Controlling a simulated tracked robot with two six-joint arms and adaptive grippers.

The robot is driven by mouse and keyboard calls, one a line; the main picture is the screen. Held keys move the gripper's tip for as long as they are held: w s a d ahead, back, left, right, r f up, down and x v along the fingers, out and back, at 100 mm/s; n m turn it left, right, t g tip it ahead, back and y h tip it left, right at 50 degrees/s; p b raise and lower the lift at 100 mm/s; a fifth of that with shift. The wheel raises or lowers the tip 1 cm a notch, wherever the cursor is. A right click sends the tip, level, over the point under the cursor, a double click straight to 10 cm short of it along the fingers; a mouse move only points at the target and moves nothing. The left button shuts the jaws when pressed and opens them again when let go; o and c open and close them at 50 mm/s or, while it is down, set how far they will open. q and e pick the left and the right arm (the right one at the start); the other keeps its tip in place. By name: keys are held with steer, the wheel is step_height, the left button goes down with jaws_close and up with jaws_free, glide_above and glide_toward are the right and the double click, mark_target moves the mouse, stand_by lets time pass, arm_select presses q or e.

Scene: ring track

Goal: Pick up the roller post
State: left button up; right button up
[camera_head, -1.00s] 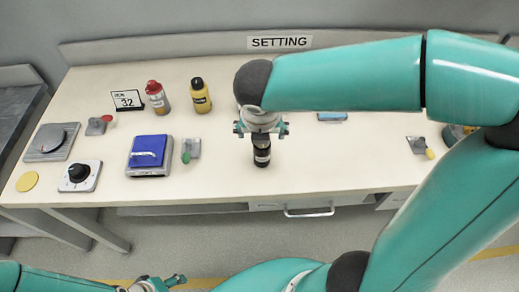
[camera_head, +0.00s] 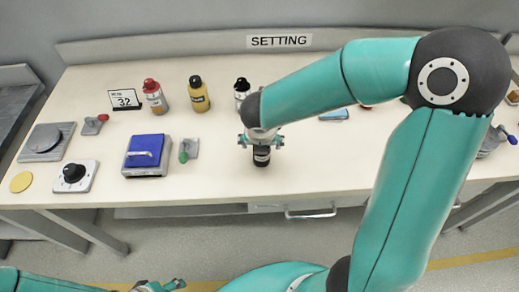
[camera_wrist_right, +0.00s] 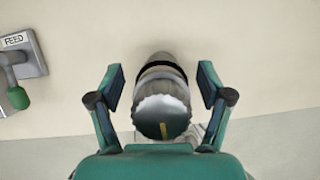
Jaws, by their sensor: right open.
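My right gripper (camera_head: 261,140) is above and around the post's upper end. Its two fingers (camera_wrist_right: 160,92) stand apart on either side, with a gap to the post on both sides. My left gripper (camera_head: 160,286) is low at the bottom edge, away from the bench, and only partly in view.
The bench (camera_head: 220,185) is clear just around the post. To the left are a blue block on a base (camera_head: 145,152), a green-knobbed lever (camera_head: 188,150) and a black dial (camera_head: 73,173).

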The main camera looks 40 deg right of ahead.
steer(key=c, duration=1.5)
steer(key=shift+o, duration=0.2)
steer(key=shift+r, duration=0.1)
